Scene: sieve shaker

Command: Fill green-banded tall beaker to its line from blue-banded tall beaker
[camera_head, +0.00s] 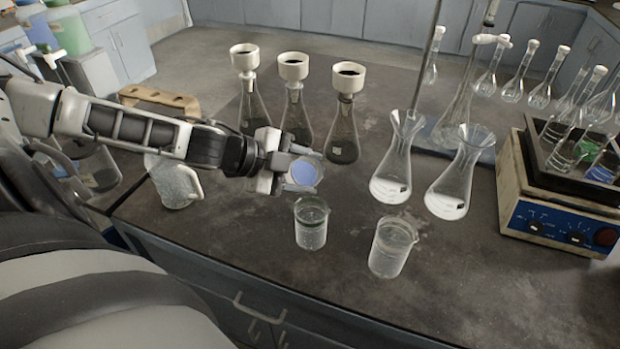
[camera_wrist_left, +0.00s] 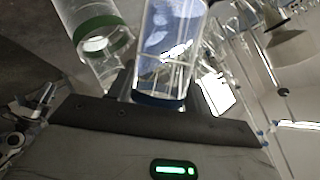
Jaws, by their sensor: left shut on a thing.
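My left gripper (camera_head: 291,173) is shut on the blue-banded tall beaker (camera_head: 304,173), holding it above the bench. In the left wrist view the blue-banded beaker (camera_wrist_left: 168,50) stands between the fingers, with its blue band at the near end and whitish-blue contents inside. The green-banded tall beaker (camera_head: 311,226) stands upright on the bench, just in front and to the right of the gripper. It also shows in the left wrist view (camera_wrist_left: 97,42), beside the held beaker. Its fill line cannot be made out. My right gripper is not in view.
Another beaker (camera_head: 392,248) stands to the right of the green-banded one. Two flasks (camera_head: 391,172) stand behind it. Several flasks with white funnels (camera_head: 342,125) stand at the back. A glass jug (camera_head: 174,182) is at left. A blue-fronted hotplate (camera_head: 560,226) is at right.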

